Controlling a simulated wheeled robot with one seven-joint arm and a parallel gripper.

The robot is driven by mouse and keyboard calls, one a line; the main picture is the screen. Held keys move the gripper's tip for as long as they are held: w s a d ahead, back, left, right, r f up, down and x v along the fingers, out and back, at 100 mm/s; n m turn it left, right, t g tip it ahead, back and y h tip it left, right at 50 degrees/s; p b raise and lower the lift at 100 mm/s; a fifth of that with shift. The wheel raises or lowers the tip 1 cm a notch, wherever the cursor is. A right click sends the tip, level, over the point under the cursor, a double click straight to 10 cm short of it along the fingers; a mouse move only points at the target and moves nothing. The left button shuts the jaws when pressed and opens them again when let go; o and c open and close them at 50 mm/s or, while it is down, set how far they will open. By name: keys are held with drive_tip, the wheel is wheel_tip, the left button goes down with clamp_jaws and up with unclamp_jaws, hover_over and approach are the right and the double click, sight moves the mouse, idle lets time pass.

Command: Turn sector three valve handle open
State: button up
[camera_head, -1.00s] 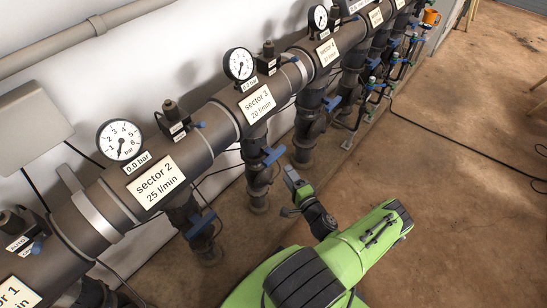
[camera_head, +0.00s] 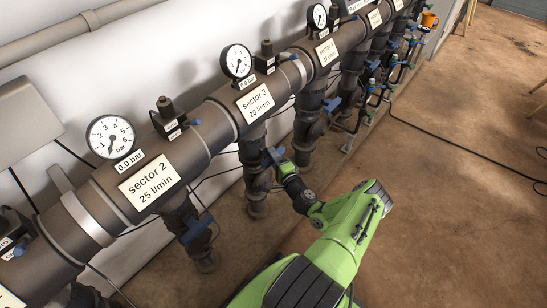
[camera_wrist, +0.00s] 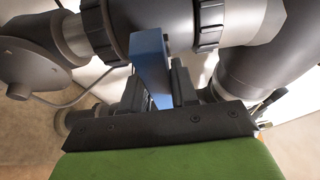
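The sector 3 valve sits on the dark vertical pipe (camera_head: 257,180) below the "sector 3, 20 l/min" label (camera_head: 256,103). Its blue handle (camera_head: 272,157) juts out to the right of the pipe, partly hidden by my gripper (camera_head: 279,165). In the wrist view the blue handle (camera_wrist: 151,58) stands between the two dark fingers of my gripper (camera_wrist: 160,92). The fingers lie close along both sides of it. Whether they press on it or leave a small gap cannot be told.
The sector 2 blue handle (camera_head: 197,229) is on the pipe to the left, and another blue handle (camera_head: 332,104) is on the pipe to the right. The sector 3 gauge (camera_head: 236,61) is above the manifold. A black cable (camera_head: 450,151) lies on the otherwise open floor at right.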

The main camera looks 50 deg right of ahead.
clamp_jaws()
drive_tip(key=m+g+y+p, duration=0.1)
drive_tip(key=m+p, duration=0.1)
drive_tip(key=m, duration=0.1)
drive_tip(key=shift+r, duration=0.15)
drive_tip(key=m+g+y+p, duration=0.1)
drive_tip(key=m+p, duration=0.1)
drive_tip(key=m, duration=0.1)
drive_tip(key=shift+m+g, duration=0.3)
drive_tip(key=m+y+p, duration=0.1)
drive_tip(key=m+y, duration=0.1)
drive_tip(key=m, duration=0.2)
drive_tip(key=shift+g+y, duration=0.3)
drive_tip(key=shift+g, duration=0.1)
drive_tip(key=shift+f+m+y+b, duration=0.2)
drive_tip(key=shift+m+y+b, duration=0.1)
drive_tip(key=shift+m+y, duration=0.95)
drive_tip(key=shift+m, duration=0.25)
